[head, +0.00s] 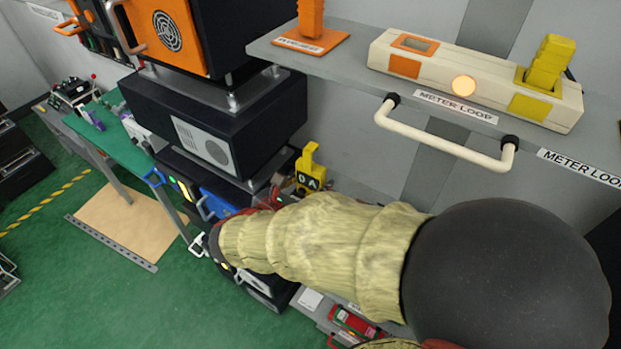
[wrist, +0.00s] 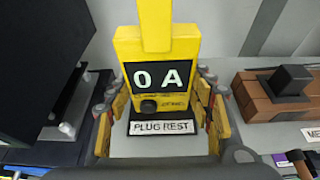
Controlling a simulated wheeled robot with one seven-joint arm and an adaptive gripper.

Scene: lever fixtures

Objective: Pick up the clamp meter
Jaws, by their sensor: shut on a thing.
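The clamp meter (wrist: 157,48) is yellow with a black display reading "0 A" and a dark knob below it. In the wrist view it is upright, in the middle, behind a "PLUG REST" label (wrist: 161,127). My gripper (wrist: 160,97) has one finger on each side of the meter's body and is shut on it. In the head view the yellow meter (head: 309,168) shows beyond my sleeved arm, which hides most of the gripper. I cannot tell whether the meter's base touches the grey shelf.
A brown block with a black top (wrist: 285,92) stands to the right in the wrist view, and a dark cabinet (wrist: 50,60) to the left. In the head view a shelf above holds a cream "METER LOOP" box (head: 440,72), with a cream handle bar (head: 445,142) below it.

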